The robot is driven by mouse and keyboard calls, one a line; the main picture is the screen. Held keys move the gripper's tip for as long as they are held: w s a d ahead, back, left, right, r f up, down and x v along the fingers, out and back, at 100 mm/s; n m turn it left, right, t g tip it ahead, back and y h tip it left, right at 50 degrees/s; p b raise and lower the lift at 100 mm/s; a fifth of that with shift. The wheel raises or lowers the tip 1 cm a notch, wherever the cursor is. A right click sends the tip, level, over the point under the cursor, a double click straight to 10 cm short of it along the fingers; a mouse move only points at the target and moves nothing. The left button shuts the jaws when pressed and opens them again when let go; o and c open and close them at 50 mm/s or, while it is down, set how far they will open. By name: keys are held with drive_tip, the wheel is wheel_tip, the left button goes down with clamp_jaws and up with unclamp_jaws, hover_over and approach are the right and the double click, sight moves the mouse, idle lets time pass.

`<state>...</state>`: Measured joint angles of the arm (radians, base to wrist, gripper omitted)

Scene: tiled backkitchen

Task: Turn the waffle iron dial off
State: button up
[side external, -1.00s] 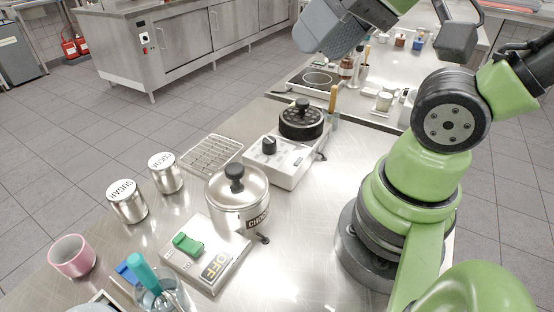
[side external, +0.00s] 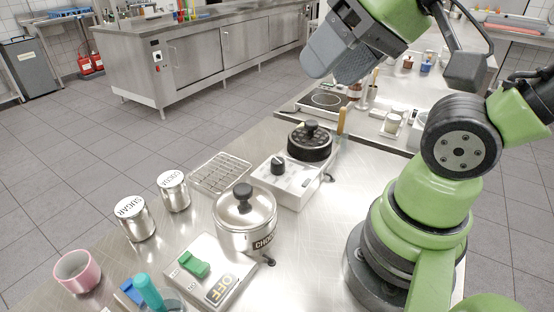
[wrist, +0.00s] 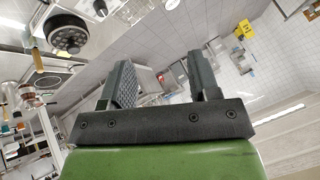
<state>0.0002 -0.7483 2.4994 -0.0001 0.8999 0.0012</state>
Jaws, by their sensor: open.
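The waffle iron (side external: 310,143) has a round dark lid and a wooden handle, and stands on the steel counter. A pale control box (side external: 289,185) in front of it carries a black dial (side external: 278,166). The dial's pointer setting is too small to read. The dark round lid shows at the upper left of the wrist view (wrist: 67,30). My gripper (wrist: 158,72) is open and empty. In the side external view its grey fingers (side external: 340,62) hang in the air above and to the right of the waffle iron, well apart from the dial.
A lidded steel pot (side external: 245,215) stands close in front of the control box. A wire rack (side external: 220,174) lies to the left. A switch box with a green lever (side external: 194,264), sugar (side external: 135,218) and cocoa (side external: 173,191) tins and a pink cup (side external: 77,272) are nearer. A hot plate (side external: 325,101) stands behind.

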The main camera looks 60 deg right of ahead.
drive_tip(key=w+d+f+m+g+h, duration=0.1)
drive_tip(key=w+d+f+m+g, duration=0.15)
drive_tip(key=w, duration=0.35)
drive_tip(key=m+g+h, duration=0.1)
drive_tip(key=m+g, duration=0.4)
drive_tip(key=m, duration=0.2)
hover_over(278, 160)
wheel_tip(278, 160, down, 14)
drive_tip(key=shift+r, duration=0.15)
wheel_tip(278, 160, down, 10)
drive_tip(key=c, duration=0.9)
